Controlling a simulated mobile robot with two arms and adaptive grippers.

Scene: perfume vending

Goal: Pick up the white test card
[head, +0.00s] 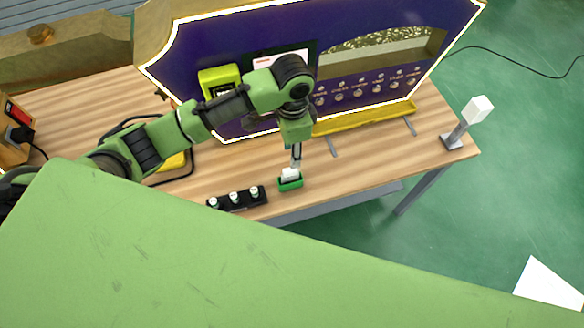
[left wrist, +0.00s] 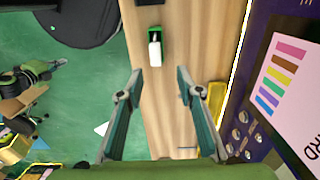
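The white test card (head: 290,174) stands in a small green holder (head: 290,185) near the table's front edge. My left gripper (head: 296,164) points down just above the card. In the left wrist view its two fingers (left wrist: 158,75) are spread wide apart with nothing held between them. Whether a finger touches the card cannot be told. My right gripper is not in view.
A black rack (head: 237,199) with three small white-topped bottles is left of the holder. The purple vending machine (head: 365,65) with its yellow tray (head: 365,118) stands behind. A white block on a stand (head: 478,109) is at the table's right end. Bare wood lies right of the holder.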

